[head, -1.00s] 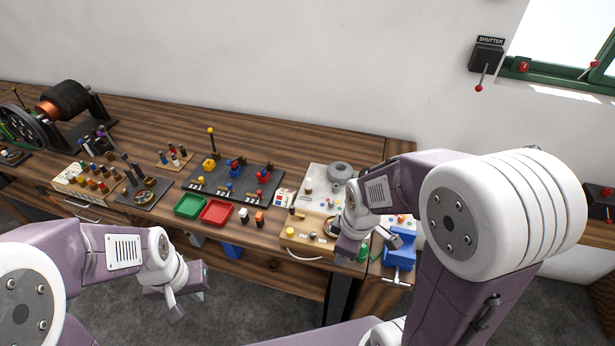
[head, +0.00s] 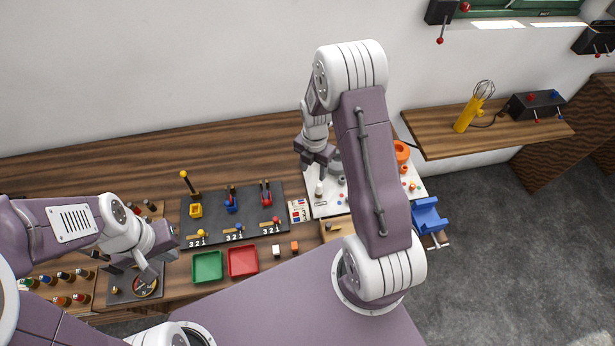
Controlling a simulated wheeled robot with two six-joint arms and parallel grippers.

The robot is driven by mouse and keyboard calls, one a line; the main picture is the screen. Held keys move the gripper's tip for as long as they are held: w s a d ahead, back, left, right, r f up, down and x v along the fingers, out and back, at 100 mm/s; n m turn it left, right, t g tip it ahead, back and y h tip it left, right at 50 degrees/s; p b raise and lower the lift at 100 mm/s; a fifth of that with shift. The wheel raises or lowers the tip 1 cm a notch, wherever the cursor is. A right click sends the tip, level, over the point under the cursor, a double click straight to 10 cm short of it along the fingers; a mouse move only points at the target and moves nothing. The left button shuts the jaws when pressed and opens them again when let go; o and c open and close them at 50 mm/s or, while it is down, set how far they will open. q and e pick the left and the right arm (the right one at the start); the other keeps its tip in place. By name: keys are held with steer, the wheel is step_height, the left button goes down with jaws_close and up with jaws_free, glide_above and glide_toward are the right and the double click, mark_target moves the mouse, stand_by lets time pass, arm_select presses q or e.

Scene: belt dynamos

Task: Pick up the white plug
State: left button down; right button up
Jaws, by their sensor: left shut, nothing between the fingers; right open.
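A small white block (head: 277,250), which looks like the white plug, sits at the table's front beside an orange block (head: 295,246), right of the red tray. A pale upright peg (head: 319,188) stands on the white board (head: 328,208). My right gripper (head: 318,172) is open, pointing down close above this peg; I cannot tell whether they touch. It is behind and to the right of the white block, apart from it. My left gripper (head: 151,268) is shut and empty near the compass dial (head: 146,285), left of the green tray.
A green tray (head: 207,267) and a red tray (head: 242,261) lie at the front. Behind them is a dark panel (head: 215,212) with levers. A blue vise (head: 428,215) is at the right. My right arm hides part of the bench.

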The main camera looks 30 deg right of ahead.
mark_target(319, 185)
steer(key=shift+s+d, duration=0.85)
steer(key=shift+s, duration=0.2)
steer(key=f, duration=0.1)
steer(key=f+p, duration=0.1)
steer(key=w+f, duration=0.1)
steer(key=shift+a+f, duration=0.2)
steer(key=shift+a, duration=0.2)
steer(key=shift+w+f, duration=0.1)
steer(key=shift+f, duration=0.05)
steer(key=shift+f+p, duration=0.2)
steer(key=shift+p, duration=0.35)
steer(key=f, duration=0.1)
steer(key=s+f+p, duration=0.1)
steer(key=f+p, duration=0.1)
steer(key=shift+s+d+f, duration=0.15)
steer(key=shift+d+f, duration=0.2)
steer(key=shift+f, duration=0.35)
steer(key=shift+w+a+f, duration=0.1)
steer(key=shift+w+f, duration=0.05)
steer(key=shift+w, duration=0.15)
arm_select(q)
steer(key=r, duration=0.3)
steer(key=s+d+r, duration=0.1)
steer(key=r, duration=0.1)
steer(key=shift+s, duration=0.1)
arm_select(e)
steer(key=shift+s, duration=0.15)
jaws_close()
